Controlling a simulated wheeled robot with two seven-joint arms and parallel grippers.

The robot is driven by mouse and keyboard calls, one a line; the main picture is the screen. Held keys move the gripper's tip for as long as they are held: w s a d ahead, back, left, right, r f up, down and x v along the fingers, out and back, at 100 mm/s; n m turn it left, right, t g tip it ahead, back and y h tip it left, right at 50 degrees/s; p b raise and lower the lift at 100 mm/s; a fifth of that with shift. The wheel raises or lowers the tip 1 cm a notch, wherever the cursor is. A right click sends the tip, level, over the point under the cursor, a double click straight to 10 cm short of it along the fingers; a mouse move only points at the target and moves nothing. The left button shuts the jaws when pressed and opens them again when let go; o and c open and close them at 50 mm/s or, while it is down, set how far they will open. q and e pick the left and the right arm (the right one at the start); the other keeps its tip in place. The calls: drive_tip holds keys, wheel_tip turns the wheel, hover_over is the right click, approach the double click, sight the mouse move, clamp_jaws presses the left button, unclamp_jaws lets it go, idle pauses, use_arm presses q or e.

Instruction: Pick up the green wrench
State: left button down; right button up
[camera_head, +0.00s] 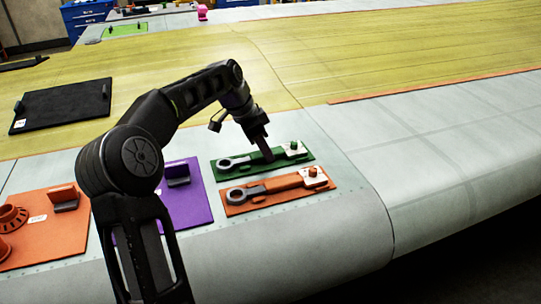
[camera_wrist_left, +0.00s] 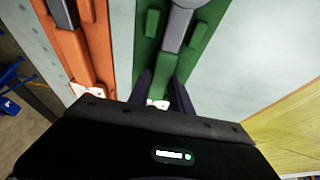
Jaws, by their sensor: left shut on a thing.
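The green wrench (camera_head: 237,161) lies on a green mat (camera_head: 222,176) on the wing surface, its ring end to the left and its handle to the right. My left gripper (camera_head: 268,157) reaches down onto the handle and is shut on it. In the left wrist view the grey shaft of the wrench (camera_wrist_left: 175,35) runs up from between my left fingers (camera_wrist_left: 161,88). My right gripper is not in view.
An orange wrench (camera_head: 270,187) on an orange mat (camera_head: 234,210) lies close in front. A purple mat (camera_head: 190,212) with a block is to the left, partly behind my arm. A black mat (camera_head: 62,106) lies farther back. The wing surface to the right is clear.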

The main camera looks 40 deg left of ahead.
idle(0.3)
use_arm(q)
drive_tip(key=shift+r, duration=0.2)
drive_tip(key=shift+w+r, duration=0.1)
drive_tip(key=shift+r, duration=0.15)
wheel_tip(320, 180, up, 4)
drive_tip(key=shift+r, duration=0.15)
wheel_tip(320, 180, up, 5)
drive_tip(key=p, duration=0.2)
drive_tip(key=shift+r+p, duration=0.1)
drive_tip(key=shift+p, duration=0.2)
